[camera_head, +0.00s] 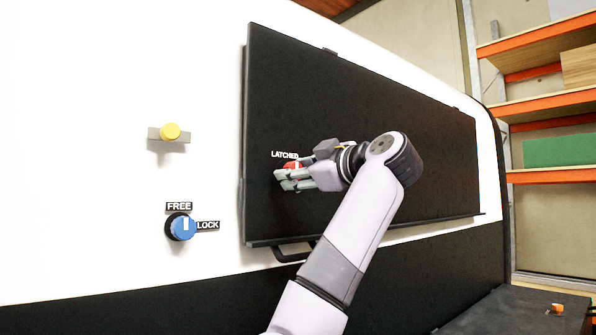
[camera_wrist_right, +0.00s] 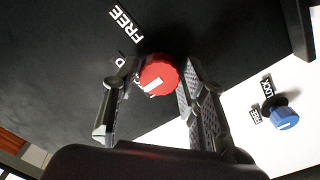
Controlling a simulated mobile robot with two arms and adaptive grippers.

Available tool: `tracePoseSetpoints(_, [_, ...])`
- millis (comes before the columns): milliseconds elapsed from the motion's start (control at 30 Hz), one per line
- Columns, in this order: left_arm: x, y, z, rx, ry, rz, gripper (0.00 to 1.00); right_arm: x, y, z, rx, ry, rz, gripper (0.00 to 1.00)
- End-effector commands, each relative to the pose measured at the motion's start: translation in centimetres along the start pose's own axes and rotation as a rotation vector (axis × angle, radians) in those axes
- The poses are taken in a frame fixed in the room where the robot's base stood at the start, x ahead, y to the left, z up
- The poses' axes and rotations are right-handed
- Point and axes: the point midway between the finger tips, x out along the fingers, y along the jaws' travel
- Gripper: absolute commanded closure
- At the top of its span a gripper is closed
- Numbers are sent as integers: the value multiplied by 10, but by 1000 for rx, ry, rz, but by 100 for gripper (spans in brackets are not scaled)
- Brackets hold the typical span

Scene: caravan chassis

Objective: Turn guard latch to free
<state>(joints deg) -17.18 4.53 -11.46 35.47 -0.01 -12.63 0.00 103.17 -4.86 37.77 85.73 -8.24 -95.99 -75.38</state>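The guard latch is a red round knob (camera_wrist_right: 159,75) with a white mark, on a black panel (camera_head: 340,110). In the head view the knob (camera_head: 291,166) is mostly hidden behind my right gripper (camera_head: 283,180), under a LATCHED label (camera_head: 285,155). In the right wrist view a FREE label (camera_wrist_right: 126,24) lies near it, and the other label is largely covered. The white mark sits low on the knob's face, away from FREE. My right gripper's fingers (camera_wrist_right: 158,85) are spread on either side of the knob, with a narrow gap at the left finger. My left gripper is not in view.
A blue knob (camera_head: 182,228) with its own FREE and LOCK labels is on the white wall, left of the panel. A black handle (camera_head: 293,253) is below the panel. Shelves (camera_head: 545,105) stand at the right.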

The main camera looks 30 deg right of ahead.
Motion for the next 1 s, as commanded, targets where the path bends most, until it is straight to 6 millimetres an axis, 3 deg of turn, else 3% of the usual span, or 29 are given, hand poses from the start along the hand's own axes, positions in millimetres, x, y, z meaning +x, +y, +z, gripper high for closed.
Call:
tracePoseSetpoints(467, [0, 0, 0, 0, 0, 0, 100, 0, 0, 0, 0, 0, 0, 95])
tracePoseSetpoints(767, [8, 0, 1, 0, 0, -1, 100, 0, -1, 3, 30, -3, 0, 96])
tracePoseSetpoints(1000, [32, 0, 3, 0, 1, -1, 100, 0, -2, 6, 159, -5, 1, 96])
